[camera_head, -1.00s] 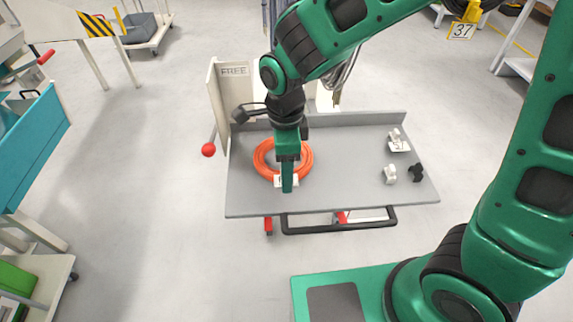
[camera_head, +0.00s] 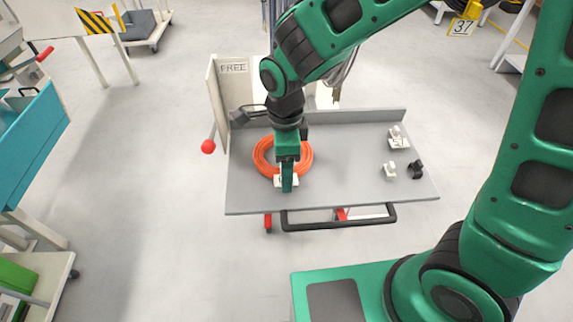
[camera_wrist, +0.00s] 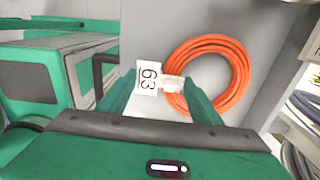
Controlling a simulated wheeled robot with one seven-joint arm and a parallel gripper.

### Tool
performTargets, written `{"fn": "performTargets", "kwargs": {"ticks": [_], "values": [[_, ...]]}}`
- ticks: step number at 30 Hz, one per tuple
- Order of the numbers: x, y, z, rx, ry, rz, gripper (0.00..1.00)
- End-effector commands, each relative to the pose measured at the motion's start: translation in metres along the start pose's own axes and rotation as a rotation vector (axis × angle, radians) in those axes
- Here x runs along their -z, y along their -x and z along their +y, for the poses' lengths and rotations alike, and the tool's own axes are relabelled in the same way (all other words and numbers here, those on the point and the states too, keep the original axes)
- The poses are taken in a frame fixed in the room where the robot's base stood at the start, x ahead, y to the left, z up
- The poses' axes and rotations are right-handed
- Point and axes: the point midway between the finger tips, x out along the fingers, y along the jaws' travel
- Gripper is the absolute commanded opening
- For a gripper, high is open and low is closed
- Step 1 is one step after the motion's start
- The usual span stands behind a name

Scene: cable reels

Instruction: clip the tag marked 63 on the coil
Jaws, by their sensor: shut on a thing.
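An orange coil (camera_head: 262,158) lies flat on the left part of the grey cart top. It also shows in the wrist view (camera_wrist: 240,62). The white tag marked 63 (camera_wrist: 149,77) has a white clip behind it, which my gripper (camera_wrist: 160,98) is shut on. In the wrist view the clip touches or overlaps the near edge of the coil; I cannot tell whether it is around the cable. In the head view my gripper (camera_head: 287,190) points down at the coil's near edge, with the tag (camera_head: 280,182) partly hidden behind the fingers.
Two white clips, one by a tag (camera_head: 398,143) and one apart (camera_head: 390,170), and a black clip (camera_head: 416,169) stand on the right of the cart top (camera_head: 340,180). A white panel marked FREE (camera_head: 233,90) rises at its left back. The cart's middle is clear.

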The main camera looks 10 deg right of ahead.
Motion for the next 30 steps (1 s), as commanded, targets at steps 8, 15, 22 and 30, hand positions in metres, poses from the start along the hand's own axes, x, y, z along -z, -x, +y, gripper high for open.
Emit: {"fn": "performTargets", "kwargs": {"ticks": [8,15,22,30], "values": [[0.0,-0.005,0.0,-0.001,0.0,0.001,0.39],[0.0,-0.01,0.0,-0.001,0.0,0.001,0.39],[0.0,-0.012,0.0,-0.001,0.001,0.0,0.36],[0.0,-0.013,0.001,-0.002,0.0,0.001,0.36]]}}
